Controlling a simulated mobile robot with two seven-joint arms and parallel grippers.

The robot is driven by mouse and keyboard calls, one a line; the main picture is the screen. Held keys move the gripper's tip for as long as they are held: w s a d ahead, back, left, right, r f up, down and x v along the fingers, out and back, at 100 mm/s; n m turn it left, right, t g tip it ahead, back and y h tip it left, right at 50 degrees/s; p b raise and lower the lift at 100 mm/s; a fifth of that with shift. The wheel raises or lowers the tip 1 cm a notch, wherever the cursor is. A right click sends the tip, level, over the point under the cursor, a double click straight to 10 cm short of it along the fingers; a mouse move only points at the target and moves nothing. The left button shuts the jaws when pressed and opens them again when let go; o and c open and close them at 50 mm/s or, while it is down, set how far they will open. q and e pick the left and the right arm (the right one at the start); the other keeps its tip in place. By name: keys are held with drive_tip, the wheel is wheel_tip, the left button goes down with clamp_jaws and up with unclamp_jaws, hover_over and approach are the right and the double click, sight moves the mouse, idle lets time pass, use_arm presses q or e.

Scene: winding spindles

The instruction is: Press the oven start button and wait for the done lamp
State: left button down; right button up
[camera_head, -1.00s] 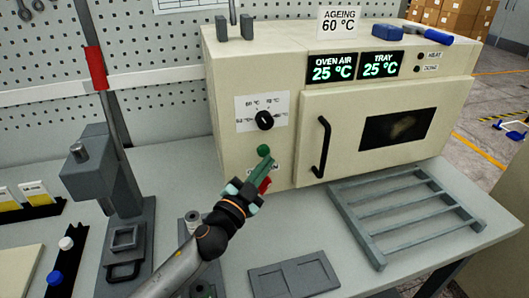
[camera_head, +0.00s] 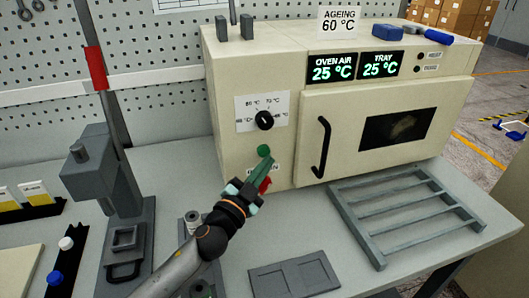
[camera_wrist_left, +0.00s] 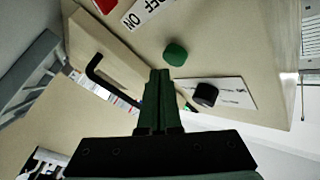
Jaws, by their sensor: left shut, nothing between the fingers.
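The beige oven (camera_head: 315,160) stands on the bench with its door shut. Its displays (camera_head: 355,67) read oven air 25 °C and tray 25 °C. The green start button (camera_head: 264,151) is on the front panel below the black dial (camera_head: 264,120); the button also shows in the left wrist view (camera_wrist_left: 175,54). The heat and done lamps (camera_head: 419,68) look dark. My left gripper (camera_head: 268,162) is shut and empty, its tips just below the green button in the head view. In the wrist view its fingertips (camera_wrist_left: 160,72) appear close beside the button; contact cannot be told. My right gripper is out of view.
A red switch (camera_head: 265,185) sits low on the panel behind my gripper, partly hidden. A grey rack (camera_head: 375,225) lies on the bench before the door. A grey press-like stand (camera_head: 125,190) is at left.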

use_arm(q)
drive_tip(key=shift+w, duration=0.15)
drive_tip(key=shift+w+a, duration=0.1)
drive_tip(key=shift+w, duration=0.15)
drive_tip(key=shift+w+a, duration=0.2)
drive_tip(key=shift+w, duration=0.25)
idle(0.6)
drive_tip(key=shift+s+d, duration=0.1)
drive_tip(key=shift+s, duration=0.05)
idle(0.3)
drive_tip(key=shift+s+d, duration=0.2)
drive_tip(key=shift+s, duration=0.5)
drive_tip(key=s, duration=0.1)
drive_tip(key=s+d, duration=0.1)
drive_tip(key=s, duration=0.1)
drive_tip(key=s+p, duration=0.1)
drive_tip(key=shift+s+d, duration=0.25)
drive_tip(key=shift+s, duration=0.15)
idle(0.4)
